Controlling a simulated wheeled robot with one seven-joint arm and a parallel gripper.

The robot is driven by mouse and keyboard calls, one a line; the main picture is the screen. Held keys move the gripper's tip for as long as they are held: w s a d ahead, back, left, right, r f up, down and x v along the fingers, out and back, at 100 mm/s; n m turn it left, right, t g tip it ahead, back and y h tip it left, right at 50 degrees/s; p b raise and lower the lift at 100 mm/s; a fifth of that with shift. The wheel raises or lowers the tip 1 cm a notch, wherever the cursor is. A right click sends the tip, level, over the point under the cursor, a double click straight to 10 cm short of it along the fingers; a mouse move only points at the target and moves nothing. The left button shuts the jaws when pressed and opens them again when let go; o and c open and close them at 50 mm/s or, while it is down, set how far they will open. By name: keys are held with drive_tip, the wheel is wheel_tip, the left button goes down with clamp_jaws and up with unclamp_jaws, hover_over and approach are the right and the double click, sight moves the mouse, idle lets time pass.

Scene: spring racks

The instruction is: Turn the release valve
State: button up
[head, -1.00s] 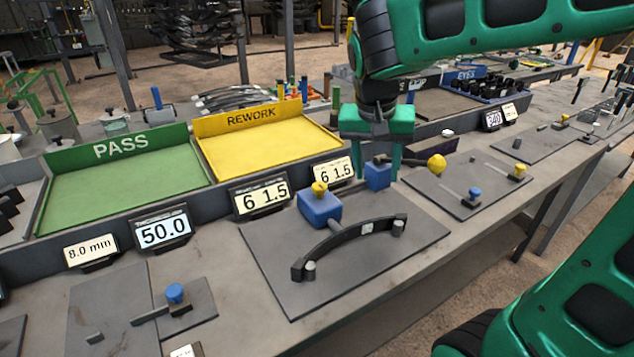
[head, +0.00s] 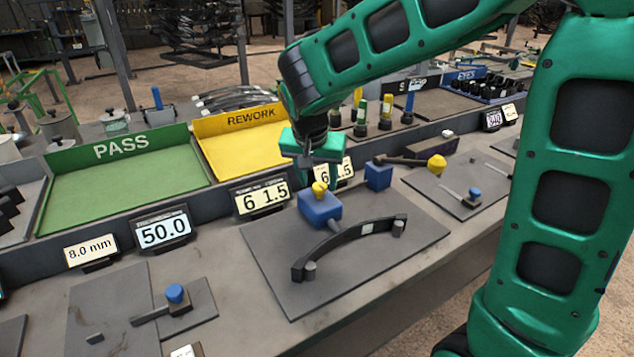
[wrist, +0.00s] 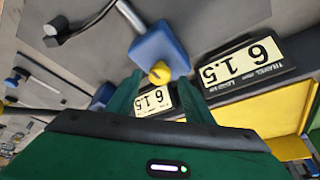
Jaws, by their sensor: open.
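A small yellow knob (head: 319,188), which looks like the release valve, sits on top of a blue block (head: 320,210) on a dark plate. My gripper (head: 318,178) is open and empty, pointing down just above or behind the knob. In the wrist view the yellow knob (wrist: 160,72) and its blue block (wrist: 160,46) show just beyond the open fingertips (wrist: 160,80), with the knob lined up between them. I cannot tell whether the fingers touch the knob; they seem apart from it.
A curved black leaf spring (head: 345,243) lies on the plate (head: 290,290) in front of the block. A second blue block (head: 378,176) and another yellow knob (head: 437,163) stand to the right. Display signs (head: 260,198) stand close behind. Green PASS (head: 125,185) and yellow REWORK (head: 235,160) trays lie behind left.

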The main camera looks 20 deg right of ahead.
drive_tip(key=shift+w+d+f, duration=0.15)
drive_tip(key=shift+w+f, duration=0.05)
drive_tip(key=shift+f, duration=0.45)
drive_tip(key=c, duration=1)
